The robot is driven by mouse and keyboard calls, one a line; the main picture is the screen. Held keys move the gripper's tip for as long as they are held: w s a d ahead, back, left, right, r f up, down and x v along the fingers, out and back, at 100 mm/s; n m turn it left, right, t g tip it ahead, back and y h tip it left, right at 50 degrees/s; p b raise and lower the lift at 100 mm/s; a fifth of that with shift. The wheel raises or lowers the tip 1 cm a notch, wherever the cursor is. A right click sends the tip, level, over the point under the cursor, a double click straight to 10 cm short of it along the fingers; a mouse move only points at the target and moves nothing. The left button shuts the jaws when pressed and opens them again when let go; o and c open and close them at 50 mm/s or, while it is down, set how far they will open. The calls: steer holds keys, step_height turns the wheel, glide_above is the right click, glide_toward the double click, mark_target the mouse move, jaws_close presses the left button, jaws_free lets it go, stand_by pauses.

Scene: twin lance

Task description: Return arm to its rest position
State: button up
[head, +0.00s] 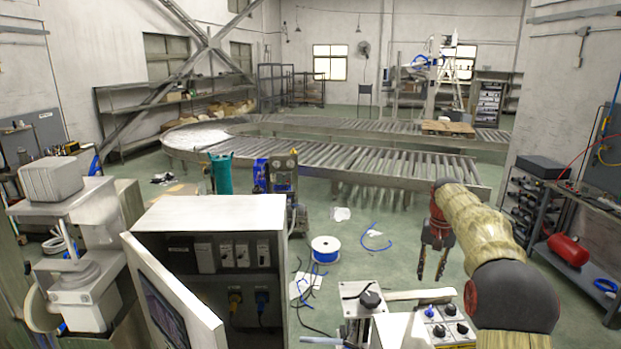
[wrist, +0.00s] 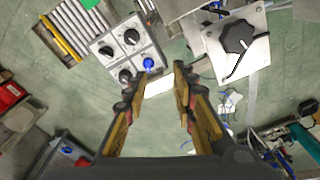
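My arm (head: 480,235) reaches in from the lower right of the head view, bent at a dark joint. My gripper (head: 430,276) hangs from its far end with the fingers pointing down, over the floor in front of the conveyor. In the wrist view the two fingers of my gripper (wrist: 155,76) stand apart. Nothing shows between them except floor and a pale strip further below. The gripper is open and empty, and touches nothing that I can see.
A grey control box (head: 446,328) with black knobs and a blue button stands below the arm, beside a plate with a black knob (head: 370,299). An open cabinet (head: 215,230) is left of centre. A roller conveyor (head: 350,160) lies behind. A shelf rack (head: 570,220) stands right.

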steer(key=s+a+r+n+t+b, duration=0.1)
steer(key=s+a+b, duration=0.45)
steer(key=s, duration=0.65)
steer(key=s+a+r+n+t+b, duration=0.2)
steer(key=s+a+b, duration=0.4)
steer(key=s, duration=0.6)
steer(key=s+a+f+n+b, duration=0.1)
steer(key=s+a+f+b, duration=0.2)
steer(key=s+f, duration=0.5)
steer(key=s+a+f+t+b, duration=0.1)
steer(key=s+a+f+b, duration=0.2)
steer(key=s+f, duration=0.5)
steer(key=s+b, duration=0.1)
steer(key=s, duration=0.5)
steer(key=shift+s+a+f+n+t, duration=0.25)
steer(key=shift+s+f+n+t, duration=0.05)
steer(key=shift+f+n, duration=0.1)
steer(key=shift+d, duration=0.1)
